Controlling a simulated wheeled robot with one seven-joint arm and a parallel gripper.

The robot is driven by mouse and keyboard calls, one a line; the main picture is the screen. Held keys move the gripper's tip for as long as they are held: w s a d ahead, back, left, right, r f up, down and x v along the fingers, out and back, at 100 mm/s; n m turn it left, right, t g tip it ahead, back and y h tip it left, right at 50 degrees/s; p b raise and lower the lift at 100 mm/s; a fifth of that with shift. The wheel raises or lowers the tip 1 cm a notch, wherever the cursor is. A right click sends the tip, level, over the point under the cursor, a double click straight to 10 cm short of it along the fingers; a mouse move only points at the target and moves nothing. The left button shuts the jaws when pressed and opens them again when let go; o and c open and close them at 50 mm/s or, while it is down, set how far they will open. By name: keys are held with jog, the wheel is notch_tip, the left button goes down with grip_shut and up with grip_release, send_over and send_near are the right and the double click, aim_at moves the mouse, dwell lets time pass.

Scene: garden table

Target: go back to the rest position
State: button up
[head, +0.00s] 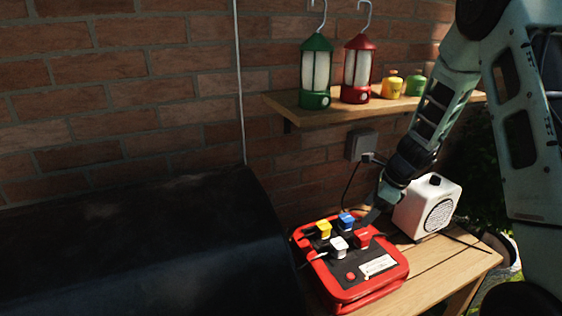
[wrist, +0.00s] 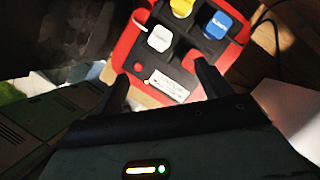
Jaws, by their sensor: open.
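My gripper (head: 372,214) hangs from my arm over the right back edge of a red power strip box (head: 356,290) on the wooden table. In the wrist view my gripper (wrist: 163,88) shows two dark fingers spread apart with nothing between them. The box has a yellow plug (head: 323,229), a blue plug (head: 346,221), a white plug (head: 338,246) and a red plug (head: 362,239) in its dark top.
A white speaker (head: 428,208) stands close to the right of my gripper. A wall shelf (head: 290,106) above holds a green lantern (head: 316,72), a red lantern (head: 358,70) and two small pots. A wall socket (head: 361,145) is below. A large dark cover (head: 140,245) fills the left.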

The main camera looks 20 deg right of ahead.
jog(key=s+a+r+n+h, duration=0.2)
jog(key=s+a+r+n, duration=0.4)
jog(key=n, duration=0.8)
jog(key=s+a+r+n+h, duration=0.1)
jog(key=s+a+r+n, duration=0.5)
jog(key=n, duration=0.7)
jog(key=s+a+f+n+g, duration=0.1)
jog(key=s+a+n, duration=0.2)
jog(key=a, duration=0.8)
jog(key=shift+s+a+g+y+b, duration=0.3)
jog(key=shift+s+b, duration=0.05)
jog(key=shift+s, duration=0.8)
jog(key=s+a+n, duration=0.1)
jog(key=s+a, duration=0.1)
jog(key=s, duration=0.1)
jog(key=s+a+n+g, duration=0.1)
jog(key=s+a+n, duration=0.1)
jog(key=s+a, duration=0.1)
jog(key=s+a+n, duration=0.1)
jog(key=s+a, duration=0.1)
jog(key=shift+s+a+r, duration=0.2)
jog(key=shift+s+a, duration=0.15)
jog(key=shift+s, duration=0.05)
jog(key=shift+c, duration=0.4)
